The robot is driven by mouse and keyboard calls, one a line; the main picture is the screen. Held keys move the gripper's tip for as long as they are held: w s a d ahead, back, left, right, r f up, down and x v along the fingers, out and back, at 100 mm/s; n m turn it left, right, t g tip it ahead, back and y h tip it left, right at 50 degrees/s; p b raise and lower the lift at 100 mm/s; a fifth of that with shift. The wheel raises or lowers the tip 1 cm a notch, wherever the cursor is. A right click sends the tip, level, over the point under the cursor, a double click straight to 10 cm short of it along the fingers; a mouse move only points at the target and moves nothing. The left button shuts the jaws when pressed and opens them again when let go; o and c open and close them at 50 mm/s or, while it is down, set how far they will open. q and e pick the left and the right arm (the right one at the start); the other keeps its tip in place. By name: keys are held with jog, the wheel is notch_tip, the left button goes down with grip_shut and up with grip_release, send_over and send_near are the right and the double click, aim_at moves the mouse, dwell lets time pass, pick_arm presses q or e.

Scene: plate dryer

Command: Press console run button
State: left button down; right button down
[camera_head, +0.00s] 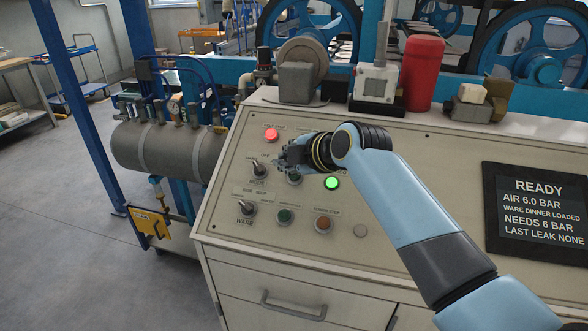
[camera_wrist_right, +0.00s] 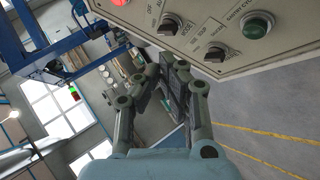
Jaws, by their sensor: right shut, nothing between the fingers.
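The console's sloped beige panel (camera_head: 400,200) carries several buttons and two rotary switches. A lit green button (camera_head: 332,183) sits right of my right gripper; a dark green one (camera_head: 294,180) sits just below the gripper, partly covered. A lower green button (camera_head: 285,215) shows a small label, also seen in the wrist view (camera_wrist_right: 257,24). I cannot read which button is marked run. My right gripper (camera_head: 283,156) is shut and empty, over the panel's upper left. In the wrist view the gripper's fingers (camera_wrist_right: 166,78) are closed together, with the panel beyond them. Contact cannot be told.
The mode switch (camera_head: 258,170) and ware switch (camera_head: 246,209) stick up at the panel's left. A red lamp (camera_head: 272,134) and an orange button (camera_head: 323,223) are near. The display (camera_head: 535,210) reads READY. A red cylinder (camera_head: 423,74) stands on the back ledge.

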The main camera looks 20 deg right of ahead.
aim_at(295, 175)
jog(key=shift+w+a+r+n, duration=0.2)
jog(key=shift+w+r+n, duration=0.1)
jog(key=shift+w+r, duration=0.4)
jog(key=shift+s, duration=0.1)
jog(key=w+f+b, duration=0.1)
jog(key=f+b, duration=0.1)
jog(key=w+d+f+b, duration=0.1)
jog(key=f+b, duration=0.1)
jog(key=b, duration=0.1)
jog(key=d+f+b, duration=0.1)
jog(key=f+b, duration=0.1)
jog(key=shift+w+f, duration=0.2)
jog(key=shift+w, duration=0.2)
jog(key=shift+w+d+f+b, duration=0.25)
jog(key=shift+w+f+b, duration=0.3)
jog(key=shift+b, duration=0.5)
jog(key=shift+s+f, duration=0.1)
jog(key=shift+d+f+b, duration=0.1)
jog(key=shift+f+b, duration=0.2)
jog(key=shift+b, duration=0.15)
